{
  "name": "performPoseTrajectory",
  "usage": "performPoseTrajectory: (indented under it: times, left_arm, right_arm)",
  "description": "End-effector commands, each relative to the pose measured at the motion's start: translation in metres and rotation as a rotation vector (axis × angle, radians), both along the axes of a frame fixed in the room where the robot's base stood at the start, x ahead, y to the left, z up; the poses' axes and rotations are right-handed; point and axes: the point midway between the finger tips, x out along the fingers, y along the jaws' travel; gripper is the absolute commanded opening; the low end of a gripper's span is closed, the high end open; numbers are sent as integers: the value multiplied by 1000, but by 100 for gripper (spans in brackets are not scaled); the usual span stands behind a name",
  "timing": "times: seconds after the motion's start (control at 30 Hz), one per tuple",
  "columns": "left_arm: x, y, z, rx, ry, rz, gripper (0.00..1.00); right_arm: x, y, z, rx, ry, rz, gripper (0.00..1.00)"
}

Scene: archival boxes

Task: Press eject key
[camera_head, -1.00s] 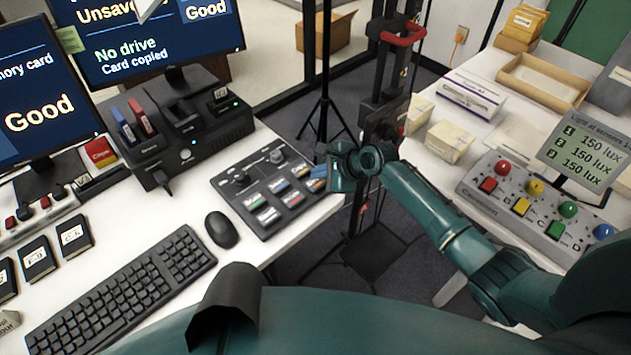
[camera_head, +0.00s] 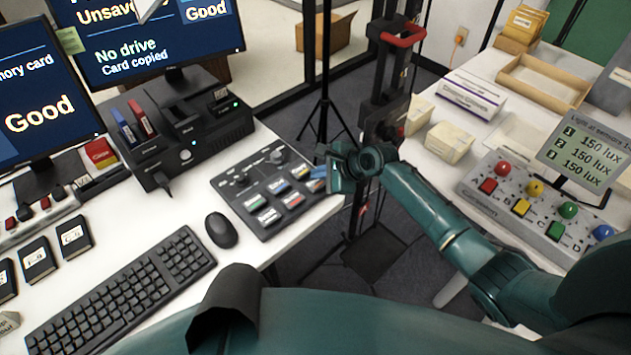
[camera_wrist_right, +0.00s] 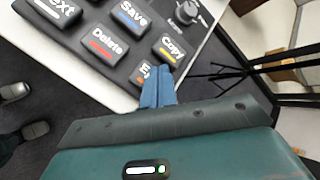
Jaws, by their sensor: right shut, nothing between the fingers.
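The eject key (camera_wrist_right: 141,73) is a dark key with an orange stripe at the near corner of the grey key panel (camera_head: 225,183). In the right wrist view its label is partly covered, with only the "E" end showing. My right gripper (camera_wrist_right: 160,75) has blue fingers, shut and empty. Their tips overlap the eject key's right part; I cannot tell whether they touch it. In the head view my right gripper (camera_head: 318,179) reaches the panel's right end from the right, and its fingers hide most of that key. My left gripper is not in view.
The copy key (camera_wrist_right: 170,47) and delete key (camera_wrist_right: 103,46) lie close to the fingertips. A mouse (camera_head: 221,230) and keyboard (camera_head: 125,290) lie left of the panel. A black card-reader dock (camera_head: 200,135) stands behind. A tripod (camera_head: 325,105) stands beyond the desk edge.

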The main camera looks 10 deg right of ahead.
Motion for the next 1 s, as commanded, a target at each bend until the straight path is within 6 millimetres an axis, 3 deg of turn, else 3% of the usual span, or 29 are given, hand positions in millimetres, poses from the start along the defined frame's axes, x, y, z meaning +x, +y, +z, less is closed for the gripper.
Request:
performPoseTrajectory:
  times: [1.0]
  left_arm:
    - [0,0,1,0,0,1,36]
  right_arm:
    - [0,0,-8,1,0,-1,0]
